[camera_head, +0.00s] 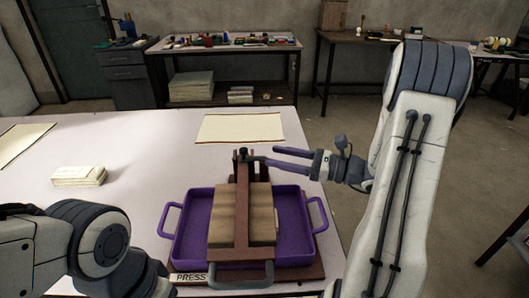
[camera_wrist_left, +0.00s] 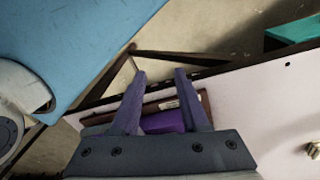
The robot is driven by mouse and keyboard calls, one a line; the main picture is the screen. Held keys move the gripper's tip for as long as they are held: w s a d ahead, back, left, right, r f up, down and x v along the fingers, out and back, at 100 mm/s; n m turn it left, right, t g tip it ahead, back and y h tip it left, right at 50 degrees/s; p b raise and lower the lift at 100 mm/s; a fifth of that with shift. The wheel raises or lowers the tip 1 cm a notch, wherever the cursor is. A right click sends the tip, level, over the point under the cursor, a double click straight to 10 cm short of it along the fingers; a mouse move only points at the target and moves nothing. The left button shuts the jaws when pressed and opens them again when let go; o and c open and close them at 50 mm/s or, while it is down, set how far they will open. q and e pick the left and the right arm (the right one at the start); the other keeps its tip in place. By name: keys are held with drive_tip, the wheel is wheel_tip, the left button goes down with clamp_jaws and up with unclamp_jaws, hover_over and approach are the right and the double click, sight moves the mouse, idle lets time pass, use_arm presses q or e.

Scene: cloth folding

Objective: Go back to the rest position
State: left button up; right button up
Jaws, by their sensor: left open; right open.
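My right gripper (camera_head: 283,158) reaches in from the right, its two purple fingers pointing left. They are parted and empty, at the top of the wooden press (camera_head: 241,200), close to its upright post; I cannot tell whether they touch it. My left arm comes in at the lower left of the head view, its fingers out of that view. In the left wrist view my left gripper (camera_wrist_left: 160,75) has its two purple fingers apart with nothing held between them. The purple tray (camera_wrist_left: 163,122) and a brown edge show behind them.
The press stands in a purple tray (camera_head: 296,213) at the white table's (camera_head: 140,128) front edge. A small folded cloth stack (camera_head: 79,176) lies left. A flat cream cloth (camera_head: 240,128) lies behind the press, another cloth (camera_head: 20,143) at far left.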

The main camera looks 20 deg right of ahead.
drive_tip(key=shift+s+d, duration=0.2)
drive_tip(key=shift+d, duration=0.05)
idle(0.3)
